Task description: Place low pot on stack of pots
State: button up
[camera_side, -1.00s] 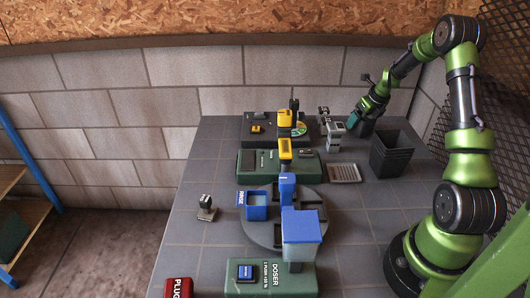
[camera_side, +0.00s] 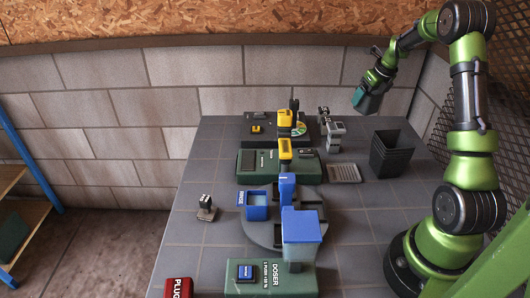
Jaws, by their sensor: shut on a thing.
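The low pot (camera_side: 366,101) is a small dark teal pot at the back right, held tilted in the air above the far end of the table. My gripper (camera_side: 373,84) is shut on it; the fingers are small here and partly hidden by the wrist. The stack of pots (camera_side: 390,158) is a black, square, nested stack standing upright on the right side of the table. The held pot is above and behind the stack, a little to its left, and apart from it.
A grey slatted tray (camera_side: 344,173) lies left of the stack. A grey device (camera_side: 334,135) stands behind the tray. A green machine (camera_side: 262,163), a round turntable (camera_side: 262,235) and the blue-topped doser (camera_side: 300,228) fill the middle and front. The table (camera_side: 370,205) is bare before the stack.

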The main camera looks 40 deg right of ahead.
jog(key=v, duration=0.5)
jog(key=w+v, duration=0.1)
jog(key=v, duration=0.2)
jog(key=shift+s+a+r, duration=0.1)
jog(key=shift+r, duration=0.2)
jog(key=s+a+r, duration=0.3)
jog(key=s+r, duration=0.1)
jog(key=m, duration=0.1)
send_over(387, 133)
jog(key=shift+h, duration=0.3)
jog(key=shift+s+a+f, duration=0.15)
jog(key=shift+s+f, duration=0.2)
jog(key=shift+f, duration=1.1)
jog(key=shift+s+a+f, duration=0.1)
jog(key=shift+s+f, duration=0.25)
jog(key=shift+f, duration=1.15)
jog(key=shift+s+a+f, duration=0.15)
jog(key=shift+s+f, duration=0.2)
jog(key=shift+f, duration=1.1)
jog(key=shift+f, duration=0.15)
jog(key=o, duration=1)
